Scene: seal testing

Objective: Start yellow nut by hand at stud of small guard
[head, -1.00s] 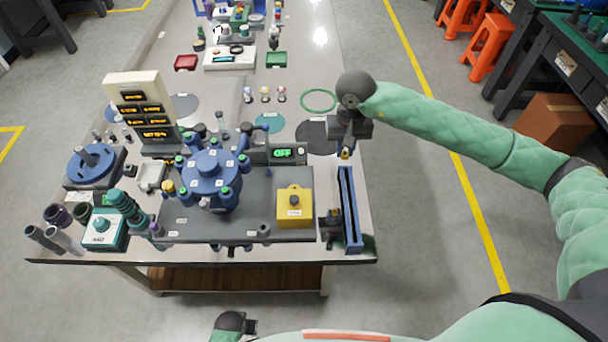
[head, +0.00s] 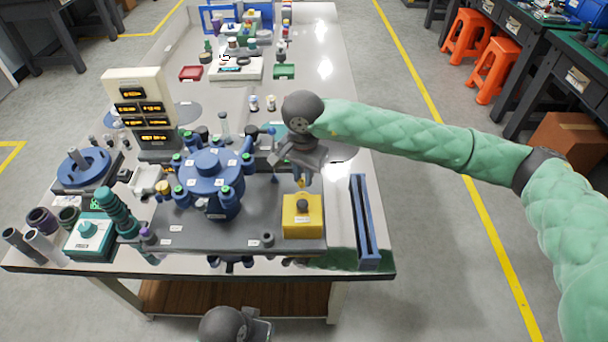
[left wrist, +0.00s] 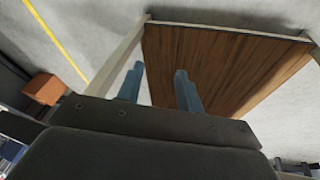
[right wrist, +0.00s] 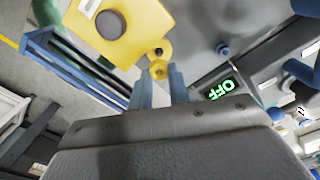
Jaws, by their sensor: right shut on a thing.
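My right gripper (head: 302,180) is shut on a small yellow nut (right wrist: 158,69) at its fingertips, pointing down. The nut is just beside a small yellow tab (right wrist: 157,50) of the yellow box (right wrist: 125,35) with the dark round knob. I take this tab to be the place of the stud, but cannot make out the stud clearly. In the head view the yellow box (head: 290,228) stands at the right end of the dark plate, and the gripper is just behind it. My left gripper (left wrist: 158,85) is open and empty, low in front of the table.
A blue slotted rail (head: 364,220) stands right of the yellow box. A blue round rig (head: 210,172) with several posts stands left on the dark plate (head: 180,238). A display reading OFF (right wrist: 222,88) is near my right gripper.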

